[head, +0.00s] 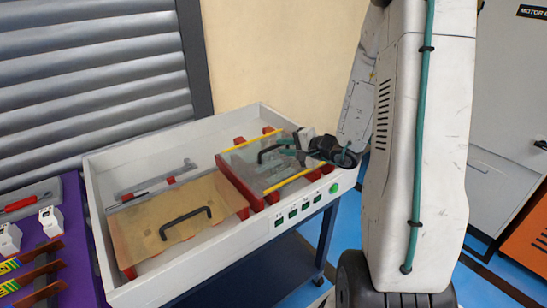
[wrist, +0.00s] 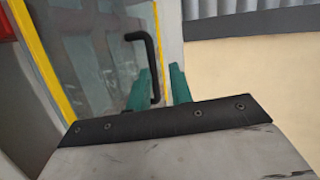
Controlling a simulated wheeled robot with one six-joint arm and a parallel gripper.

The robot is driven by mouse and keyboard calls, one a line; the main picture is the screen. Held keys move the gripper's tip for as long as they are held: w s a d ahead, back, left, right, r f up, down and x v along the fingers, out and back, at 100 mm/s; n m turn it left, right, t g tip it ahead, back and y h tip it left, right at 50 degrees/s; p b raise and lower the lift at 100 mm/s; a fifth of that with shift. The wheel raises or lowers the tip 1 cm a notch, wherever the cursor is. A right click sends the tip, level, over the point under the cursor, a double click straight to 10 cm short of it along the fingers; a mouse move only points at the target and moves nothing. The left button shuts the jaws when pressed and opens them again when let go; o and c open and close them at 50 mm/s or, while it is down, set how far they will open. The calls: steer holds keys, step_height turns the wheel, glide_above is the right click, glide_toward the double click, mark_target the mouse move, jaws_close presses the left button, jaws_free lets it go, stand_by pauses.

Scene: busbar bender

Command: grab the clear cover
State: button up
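The clear cover (head: 246,161) is a see-through panel with yellow edge strips and a black bar handle (head: 266,152). It lies over the right part of the white tray-like bench top. In the wrist view the cover (wrist: 95,55) is at the left, with its handle (wrist: 153,62) upright in the picture. My gripper (head: 284,147) is low over the cover at the handle. In the wrist view its teal fingers (wrist: 161,88) stand apart, with the lower handle end between them and a gap visible on the right finger's side. Contact with the left finger is unclear.
A tan cover (head: 175,222) with a black handle lies left of the clear one, between red supports. The white bench rim (head: 195,262) carries green buttons at the front. A purple table (head: 72,215) stands at the left. A grey shutter (head: 95,60) is behind.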

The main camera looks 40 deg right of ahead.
mark_target(276, 147)
steer(key=shift+d+f+m+h, duration=0.3)
steer(key=shift+d+f, duration=0.3)
steer(key=shift+d, duration=0.2)
steer(key=shift+w+d+f, duration=0.15)
steer(key=shift+w+f, duration=0.05)
steer(key=shift+f, duration=0.05)
steer(key=x, duration=0.7)
steer(key=shift+w, duration=0.15)
jaws_close()
